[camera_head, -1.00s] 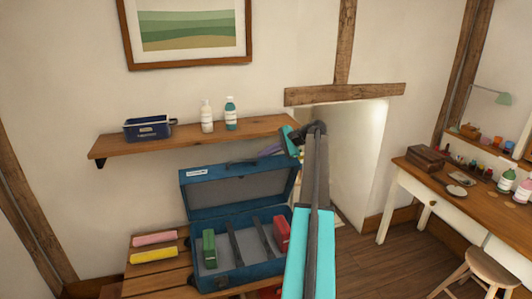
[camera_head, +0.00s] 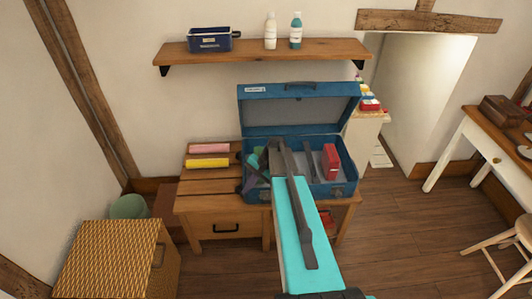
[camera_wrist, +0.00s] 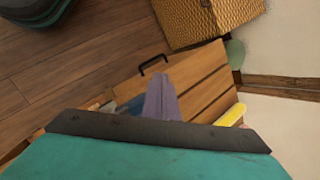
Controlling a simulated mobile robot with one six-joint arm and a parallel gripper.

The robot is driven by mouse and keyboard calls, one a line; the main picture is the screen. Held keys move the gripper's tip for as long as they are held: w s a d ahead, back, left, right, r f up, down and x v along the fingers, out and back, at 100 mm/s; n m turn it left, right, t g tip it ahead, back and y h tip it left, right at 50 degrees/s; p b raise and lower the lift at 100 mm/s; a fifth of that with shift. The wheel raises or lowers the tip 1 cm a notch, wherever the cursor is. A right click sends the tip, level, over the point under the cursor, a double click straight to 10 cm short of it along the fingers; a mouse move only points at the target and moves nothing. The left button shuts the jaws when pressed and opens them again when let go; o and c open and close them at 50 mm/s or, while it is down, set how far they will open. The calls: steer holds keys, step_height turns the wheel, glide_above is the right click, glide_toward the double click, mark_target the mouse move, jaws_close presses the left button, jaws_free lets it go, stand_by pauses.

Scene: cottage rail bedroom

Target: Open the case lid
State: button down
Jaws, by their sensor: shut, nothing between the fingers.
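The blue case (camera_head: 345,185) stands on a slatted wooden bench. Its lid (camera_head: 298,100) is raised upright at the back, showing a grey lining. A red block (camera_head: 330,161) stands in the right part of the case, beside dark dividers. My arm hides part of the case's inside.
A pink roll (camera_head: 209,148) and a yellow roll (camera_head: 208,163) lie on the bench (camera_head: 200,188), left of the case. A shelf (camera_head: 240,52) with a blue basket and two bottles hangs above. A wicker box (camera_head: 115,255) stands at front left.

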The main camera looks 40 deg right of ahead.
steer(key=s+a+f+n+g+h, duration=0.1)
steer(key=s+a+f+n+g, duration=0.15)
steer(key=s+a+f, duration=0.5)
steer(key=s+a+f+n+g+h, duration=0.15)
steer(key=s+a+f+n, duration=0.3)
steer(key=s+a, duration=0.55)
steer(key=s+a+f+n+g+h, duration=0.1)
steer(key=s+a+f+n+g, duration=0.1)
steer(key=s, duration=0.7)
steer(key=s+a+f+n+g+h, duration=0.1)
steer(key=s+a+f+n+h, duration=0.1)
steer(key=s, duration=0.7)
steer(key=shift+a+f+n+g, duration=0.45)
steer(key=shift+f+n, duration=0.2)
steer(key=shift+n, duration=0.25)
steer(key=shift+a+h, duration=0.15)
steer(key=shift+h, duration=0.1)
